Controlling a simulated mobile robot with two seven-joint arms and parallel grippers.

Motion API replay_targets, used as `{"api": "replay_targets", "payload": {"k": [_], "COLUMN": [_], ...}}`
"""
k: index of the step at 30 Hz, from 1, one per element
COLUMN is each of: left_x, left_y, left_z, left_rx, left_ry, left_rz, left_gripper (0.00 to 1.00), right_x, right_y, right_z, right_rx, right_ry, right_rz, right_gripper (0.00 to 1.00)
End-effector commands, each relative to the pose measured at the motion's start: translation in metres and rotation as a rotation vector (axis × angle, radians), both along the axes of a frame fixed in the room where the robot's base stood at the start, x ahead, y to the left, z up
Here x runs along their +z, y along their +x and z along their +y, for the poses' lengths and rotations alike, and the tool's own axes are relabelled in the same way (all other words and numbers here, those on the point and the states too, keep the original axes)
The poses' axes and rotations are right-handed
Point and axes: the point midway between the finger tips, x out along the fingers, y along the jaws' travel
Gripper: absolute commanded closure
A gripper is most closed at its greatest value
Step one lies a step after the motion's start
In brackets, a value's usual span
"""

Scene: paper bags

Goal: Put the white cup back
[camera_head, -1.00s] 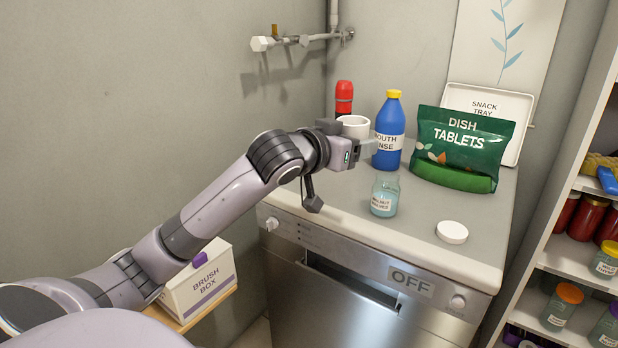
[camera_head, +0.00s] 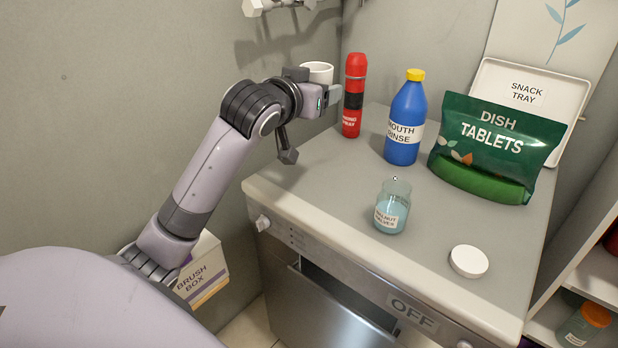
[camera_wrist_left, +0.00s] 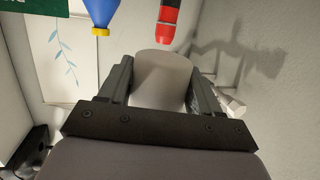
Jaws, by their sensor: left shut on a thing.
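The white cup (camera_head: 318,72) is held up at the back left, above the level of the dishwasher top (camera_head: 330,185). My left gripper (camera_head: 325,95) is shut on it. In the left wrist view the white cup (camera_wrist_left: 162,80) sits between the two dark fingers of my left gripper (camera_wrist_left: 160,88). The gripper hides part of the cup in the head view. My right gripper is not in view.
A red spray can (camera_head: 354,95), a blue mouth rinse bottle (camera_head: 406,118) and a green dish tablets bag (camera_head: 492,150) stand along the back. A glass jar (camera_head: 392,207) and a white lid (camera_head: 468,261) are nearer the front. The snack tray (camera_head: 525,95) leans behind.

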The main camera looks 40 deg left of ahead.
Motion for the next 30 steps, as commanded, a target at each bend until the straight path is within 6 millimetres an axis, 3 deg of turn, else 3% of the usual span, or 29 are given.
{"api": "replay_targets", "payload": {"k": [5, 16, 26, 30], "left_x": [-0.032, -0.130, -0.166, -0.190], "left_y": [0.000, -0.001, -0.001, -0.001], "left_z": [0.000, 0.000, 0.000, 0.000], "left_rx": [0.001, 0.001, 0.001, 0.002], "left_ry": [0.001, 0.000, 0.001, 0.000], "left_rz": [0.008, 0.007, 0.004, 0.005], "left_gripper": [0.71, 0.71, 0.71, 0.71], "right_x": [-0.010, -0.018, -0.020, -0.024], "right_y": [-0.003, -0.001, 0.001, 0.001], "right_z": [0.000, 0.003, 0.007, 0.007], "right_rx": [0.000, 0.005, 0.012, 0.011], "right_ry": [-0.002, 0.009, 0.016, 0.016], "right_rz": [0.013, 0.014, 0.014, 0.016], "right_gripper": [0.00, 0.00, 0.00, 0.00]}}
